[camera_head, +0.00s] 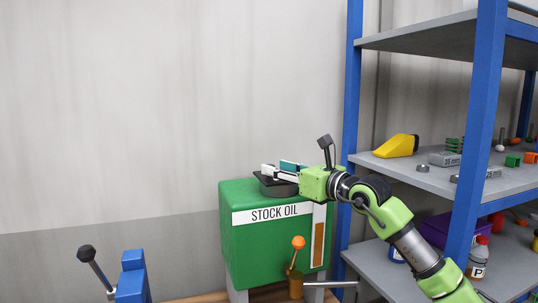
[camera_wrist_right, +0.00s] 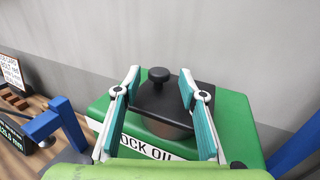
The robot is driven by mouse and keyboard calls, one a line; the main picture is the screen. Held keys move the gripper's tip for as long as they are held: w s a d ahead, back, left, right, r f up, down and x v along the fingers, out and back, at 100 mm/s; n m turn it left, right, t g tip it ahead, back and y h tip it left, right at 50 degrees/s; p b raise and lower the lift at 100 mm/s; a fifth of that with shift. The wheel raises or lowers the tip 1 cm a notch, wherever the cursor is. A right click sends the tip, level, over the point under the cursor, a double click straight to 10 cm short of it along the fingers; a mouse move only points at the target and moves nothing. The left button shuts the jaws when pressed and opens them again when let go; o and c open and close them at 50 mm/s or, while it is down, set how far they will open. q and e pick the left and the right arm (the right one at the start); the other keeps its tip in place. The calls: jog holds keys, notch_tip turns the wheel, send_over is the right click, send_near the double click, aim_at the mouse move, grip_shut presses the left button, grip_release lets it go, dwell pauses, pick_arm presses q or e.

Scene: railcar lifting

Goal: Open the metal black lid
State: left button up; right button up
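The black metal lid (camera_wrist_right: 172,102) is a flat square plate with a round black knob (camera_wrist_right: 159,74) on top. It sits on the green stock oil tank (camera_wrist_right: 238,119). In the head view the lid (camera_head: 274,187) shows as a dark strip on top of the tank (camera_head: 262,240), partly behind my gripper. My right gripper (camera_head: 283,172) is over the lid. In the wrist view its two teal-padded fingers (camera_wrist_right: 160,78) are spread wide, one on each side of the lid and knob, with nothing between them gripped. Whether they touch the lid is unclear. My left gripper is not in view.
A blue-framed shelf (camera_head: 475,150) with grey boards stands right of the tank, holding a yellow item (camera_head: 397,146) and small parts. An orange-knobbed lever (camera_head: 298,243) is at the tank's front. A blue fixture (camera_head: 132,280) stands lower left. A wall (camera_head: 150,110) is behind.

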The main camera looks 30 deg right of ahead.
jog(key=w, duration=0.1)
jog(key=w+p, duration=0.1)
jog(key=w, duration=0.1)
jog(key=shift+w+a+r, duration=0.15)
jog(key=shift+a, duration=0.15)
jog(key=shift+w+a+p, duration=0.1)
jog(key=shift+w+p, duration=0.25)
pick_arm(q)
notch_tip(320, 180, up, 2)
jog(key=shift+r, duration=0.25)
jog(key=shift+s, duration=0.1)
pick_arm(e)
jog(key=shift+c, duration=0.5)
grip_shut()
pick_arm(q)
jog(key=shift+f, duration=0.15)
